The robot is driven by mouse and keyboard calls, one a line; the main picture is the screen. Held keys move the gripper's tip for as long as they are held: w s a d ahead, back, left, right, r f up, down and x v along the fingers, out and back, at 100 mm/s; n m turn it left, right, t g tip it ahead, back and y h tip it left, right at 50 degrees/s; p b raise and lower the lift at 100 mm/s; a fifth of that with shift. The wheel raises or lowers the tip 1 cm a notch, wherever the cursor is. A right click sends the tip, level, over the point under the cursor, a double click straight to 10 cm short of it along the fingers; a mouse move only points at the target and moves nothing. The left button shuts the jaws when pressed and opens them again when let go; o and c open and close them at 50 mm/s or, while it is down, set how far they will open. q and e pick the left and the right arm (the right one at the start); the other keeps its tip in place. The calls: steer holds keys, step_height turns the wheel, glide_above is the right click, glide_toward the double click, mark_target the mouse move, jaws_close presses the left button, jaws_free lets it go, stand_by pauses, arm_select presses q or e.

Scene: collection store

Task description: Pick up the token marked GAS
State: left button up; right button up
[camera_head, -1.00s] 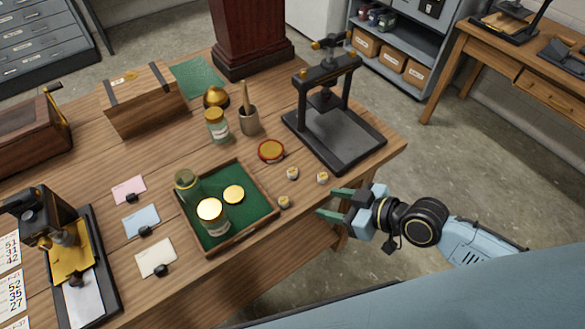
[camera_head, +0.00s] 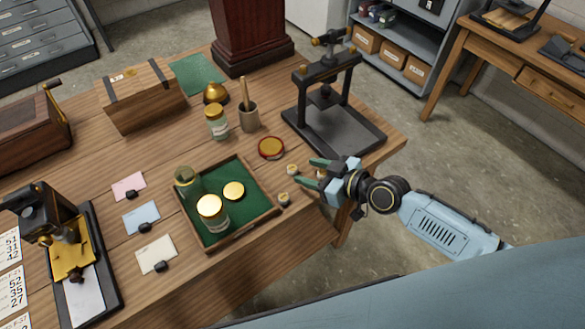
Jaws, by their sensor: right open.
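Several small pale tokens lie near the table's front right edge. One token (camera_head: 292,169) is just left of my right gripper's fingertips, and another token (camera_head: 284,198) sits beside the green tray's right corner. A third token (camera_head: 321,174) is mostly hidden between the fingers of my right gripper (camera_head: 306,172). The markings are too small to read, so I cannot tell which token says GAS. My right gripper is open, its green fingers pointing left over the table edge. I cannot tell whether it touches a token. My left gripper is not in view.
A green-lined tray (camera_head: 245,228) with jars and a yellow lid lies left of the tokens. A black press (camera_head: 335,135) stands behind my right gripper. A round red-rimmed dish (camera_head: 271,148) and a pestle in a mortar (camera_head: 248,118) stand behind the tokens.

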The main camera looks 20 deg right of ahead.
mark_target(293, 168)
steer(key=x, duration=0.4)
steer(key=shift+a, duration=0.35)
jaws_close()
